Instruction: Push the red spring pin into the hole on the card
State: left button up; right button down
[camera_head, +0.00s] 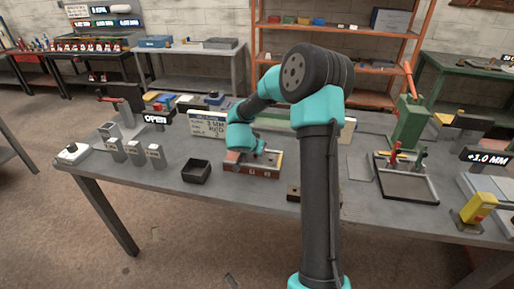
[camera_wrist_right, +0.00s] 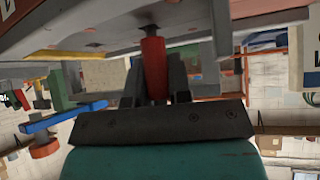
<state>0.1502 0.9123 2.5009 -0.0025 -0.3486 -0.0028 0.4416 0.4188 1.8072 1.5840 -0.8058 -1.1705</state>
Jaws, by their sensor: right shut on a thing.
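The red spring pin (camera_wrist_right: 154,70) is between the dark fingers of my right gripper (camera_wrist_right: 157,80) in the right wrist view, and the gripper is shut on it. The pin's far end is at or very near a dark hole (camera_wrist_right: 150,29) in a grey plate; I cannot tell how deep it sits. In the head view my right arm reaches over a red-fronted frame (camera_head: 240,170) with white labels, and its wrist hides the gripper and pin. A white card (camera_head: 207,124) with writing, partly legible as "3 MM RED", stands behind the frame. My left gripper is not in view.
A black open box (camera_head: 197,171) stands left of the frame. Several grey blocks (camera_head: 134,152) and an "OPEN" sign (camera_head: 155,119) are further left. A green press (camera_head: 410,125) and a yellow device (camera_head: 478,208) stand on the right.

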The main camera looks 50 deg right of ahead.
jog(key=shift+f, duration=0.35)
jog(key=c, duration=1)
grip_release()
jog(key=shift+o, duration=0.2)
jog(key=v, duration=1.7)
jog(key=shift+a, duration=0.2)
